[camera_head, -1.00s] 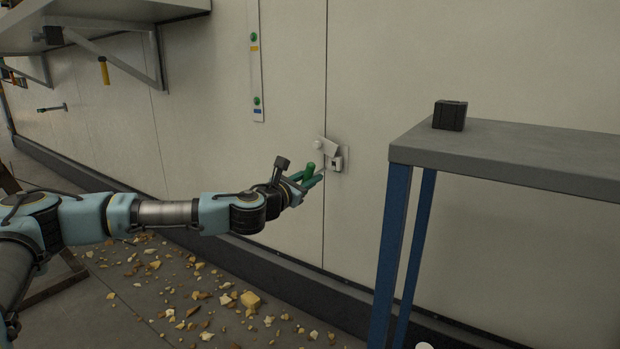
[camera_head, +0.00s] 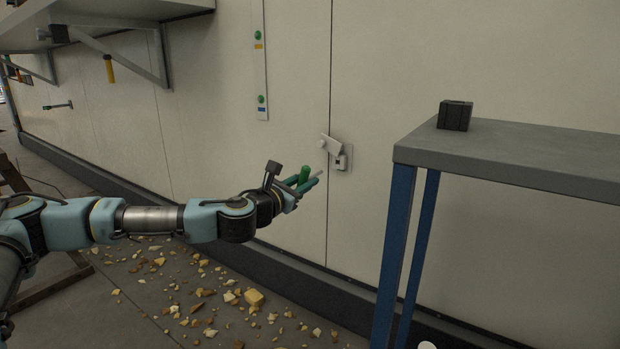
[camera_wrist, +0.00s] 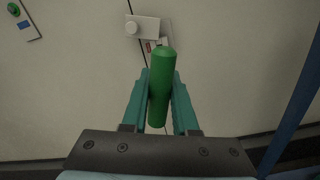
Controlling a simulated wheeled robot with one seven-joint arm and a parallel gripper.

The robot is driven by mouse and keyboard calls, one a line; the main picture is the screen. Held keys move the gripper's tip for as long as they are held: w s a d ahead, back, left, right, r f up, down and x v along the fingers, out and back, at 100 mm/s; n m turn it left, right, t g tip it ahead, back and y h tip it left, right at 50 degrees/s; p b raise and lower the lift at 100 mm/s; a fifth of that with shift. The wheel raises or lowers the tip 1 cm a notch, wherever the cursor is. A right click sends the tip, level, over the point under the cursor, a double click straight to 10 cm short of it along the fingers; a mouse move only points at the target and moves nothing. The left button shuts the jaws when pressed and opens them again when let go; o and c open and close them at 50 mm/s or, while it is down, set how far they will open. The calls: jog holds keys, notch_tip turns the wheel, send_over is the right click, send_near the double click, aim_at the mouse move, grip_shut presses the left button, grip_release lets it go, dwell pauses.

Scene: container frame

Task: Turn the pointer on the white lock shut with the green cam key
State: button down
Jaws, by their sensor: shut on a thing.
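The green cam key (camera_head: 304,173) is in my gripper (camera_head: 307,184), with its thick handle between the teal fingers. A thin pale shaft sticks out from it toward the wall. The white lock (camera_head: 341,162) is on the wall seam, a little right of and above the fingertips; the key looks apart from it. A tilted white plate with a round knob (camera_head: 322,145) sits at its top. In the wrist view the key's handle (camera_wrist: 160,85) stands between the fingers (camera_wrist: 158,105) and hides part of the lock. A small red mark (camera_wrist: 148,46) shows below the white plate (camera_wrist: 149,25). I cannot make out the pointer's angle.
A grey-topped table (camera_head: 520,155) with blue legs stands at the right, with a black block (camera_head: 454,115) on it. A strip with green knobs (camera_head: 261,60) hangs on the wall. Rubble (camera_head: 254,297) lies on the floor. Space between gripper and lock is clear.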

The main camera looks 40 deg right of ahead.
aim_at(299, 184)
jog(key=shift+v, duration=2.05)
